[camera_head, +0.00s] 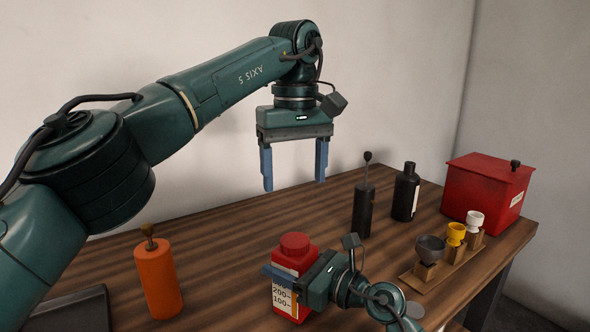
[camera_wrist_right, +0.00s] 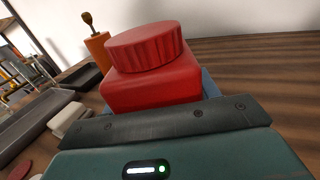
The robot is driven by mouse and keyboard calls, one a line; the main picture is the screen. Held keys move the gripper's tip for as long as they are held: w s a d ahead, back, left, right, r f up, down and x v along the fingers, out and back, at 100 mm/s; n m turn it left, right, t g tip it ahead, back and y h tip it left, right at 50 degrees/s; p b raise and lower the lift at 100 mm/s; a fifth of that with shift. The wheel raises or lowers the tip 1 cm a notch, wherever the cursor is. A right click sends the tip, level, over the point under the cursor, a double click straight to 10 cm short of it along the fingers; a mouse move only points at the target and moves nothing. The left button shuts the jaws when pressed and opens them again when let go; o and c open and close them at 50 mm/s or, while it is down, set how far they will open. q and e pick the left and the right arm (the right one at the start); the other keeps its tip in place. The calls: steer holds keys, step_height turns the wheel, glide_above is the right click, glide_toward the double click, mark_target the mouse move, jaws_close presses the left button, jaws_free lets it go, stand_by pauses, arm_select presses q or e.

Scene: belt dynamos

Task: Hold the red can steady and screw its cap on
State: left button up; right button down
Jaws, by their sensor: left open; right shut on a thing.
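The red can (camera_head: 284,295) stands on the wooden table near the front middle, with a white label showing numbers. Its red ribbed cap (camera_head: 295,244) sits on top and looks level; I cannot tell how tightly it is seated. In the right wrist view the cap (camera_wrist_right: 148,47) is on the can's shoulder (camera_wrist_right: 150,88). My right gripper (camera_head: 286,282) is shut on the can's body from the right side, below the cap. My left gripper (camera_head: 294,182) is open and empty, pointing down, well above the table and the cap.
An orange bottle (camera_head: 158,280) stands left of the can. A dark pump-like cylinder (camera_head: 364,210) and a black bottle (camera_head: 405,192) stand behind it. A wooden rack (camera_head: 425,280) with small cups and a red box (camera_head: 485,190) are at right. A dark tray (camera_head: 75,312) lies front left.

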steer(key=shift+c, duration=1.6)
jaws_free()
steer(key=b+v, duration=0.1)
steer(key=v, duration=1.2)
steer(key=shift+b, duration=0.4)
steer(key=shift+s+d, duration=0.1)
